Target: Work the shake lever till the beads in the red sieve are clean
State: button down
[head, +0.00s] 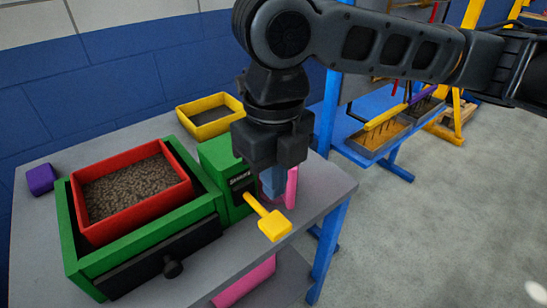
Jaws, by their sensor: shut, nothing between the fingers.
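The red sieve (92,234) sits inside a green frame (75,270) on the grey table. It is filled with brown-grey grains, and I cannot make out separate beads among them. The yellow shake lever (272,224) sticks out from a green box (214,160) right of the sieve. Its broad end points towards the front right. My gripper (272,190) points down just behind and above the lever's end, its fingers shut and empty. I cannot tell whether the fingers touch the lever.
A black drawer front with a round knob (173,268) is below the sieve. A yellow tray (185,117) stands at the back and a purple block (41,179) at the left. Open floor lies to the right.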

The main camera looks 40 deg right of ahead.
aim_at(274, 222)
notch_tip(274, 222, down, 7)
jog(key=shift+f, duration=0.1)
dwell(0.5)
